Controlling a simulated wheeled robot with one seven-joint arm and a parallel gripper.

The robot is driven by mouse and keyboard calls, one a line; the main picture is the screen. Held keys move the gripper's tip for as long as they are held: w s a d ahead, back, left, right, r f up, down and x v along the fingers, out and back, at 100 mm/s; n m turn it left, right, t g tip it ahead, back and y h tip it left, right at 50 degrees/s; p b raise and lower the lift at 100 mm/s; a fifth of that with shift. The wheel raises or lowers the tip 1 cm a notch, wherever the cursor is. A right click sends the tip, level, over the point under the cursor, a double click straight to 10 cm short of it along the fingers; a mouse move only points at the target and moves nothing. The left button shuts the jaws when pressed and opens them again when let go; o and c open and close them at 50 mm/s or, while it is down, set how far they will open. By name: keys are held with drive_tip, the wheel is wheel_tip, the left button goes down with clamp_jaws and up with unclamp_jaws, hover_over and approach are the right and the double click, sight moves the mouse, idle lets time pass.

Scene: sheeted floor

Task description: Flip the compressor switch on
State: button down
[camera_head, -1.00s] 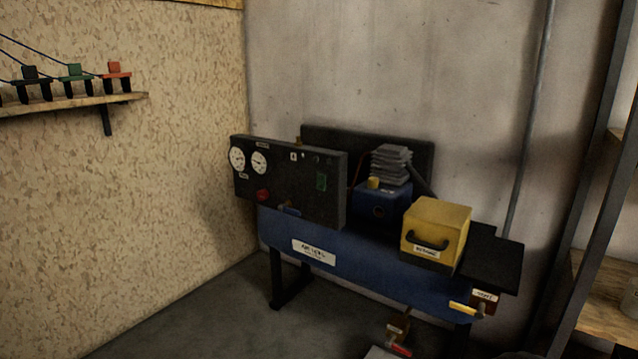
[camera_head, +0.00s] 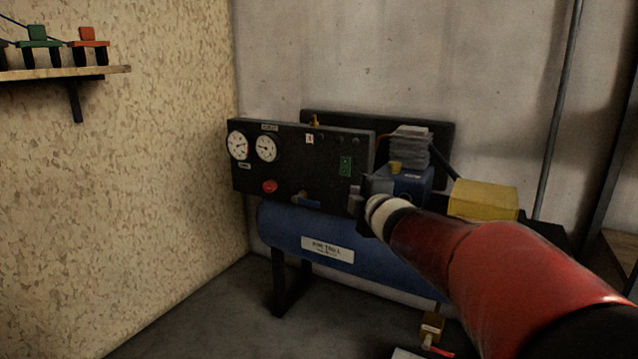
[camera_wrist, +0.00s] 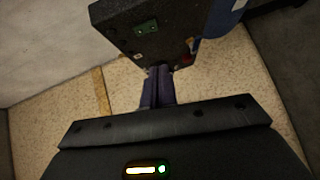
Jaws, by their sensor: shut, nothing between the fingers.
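The compressor has a blue tank (camera_head: 285,226) and a black control panel (camera_head: 290,185) with two white gauges, a red knob (camera_head: 269,186) and a blue-handled valve (camera_head: 306,199). A small green switch plate (camera_head: 345,166) is on the panel's right part; it also shows in the wrist view (camera_wrist: 146,27). Whether its switch is on or off is too small to tell. My gripper (camera_head: 357,198) is at the panel's lower right edge, below the green plate. In the wrist view my closed fingers (camera_wrist: 159,72) point towards the panel, with nothing between them. I cannot tell whether they touch it.
A blue motor unit (camera_head: 408,186) with a grey finned top and a yellow box (camera_head: 484,199) stand behind my arm. A wooden shelf (camera_head: 100,72) hangs on the left wall. Bare floor (camera_head: 190,318) lies in front at the left.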

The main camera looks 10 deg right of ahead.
drive_tip(key=shift+w+a+n, duration=0.3)
drive_tip(key=shift+w+n, duration=0.1)
drive_tip(key=b, duration=0.1)
approach(340, 173)
drive_tip(key=w+a, duration=0.2)
drive_tip(key=a, duration=0.1)
drive_tip(key=w, duration=0.1)
drive_tip(key=w+d, duration=0.2)
drive_tip(key=shift+f+p, duration=0.3)
drive_tip(key=shift+p, duration=0.1)
drive_tip(key=shift+w+d+f, duration=0.1)
drive_tip(key=shift+w+d, duration=0.1)
drive_tip(key=shift+w, duration=0.1)
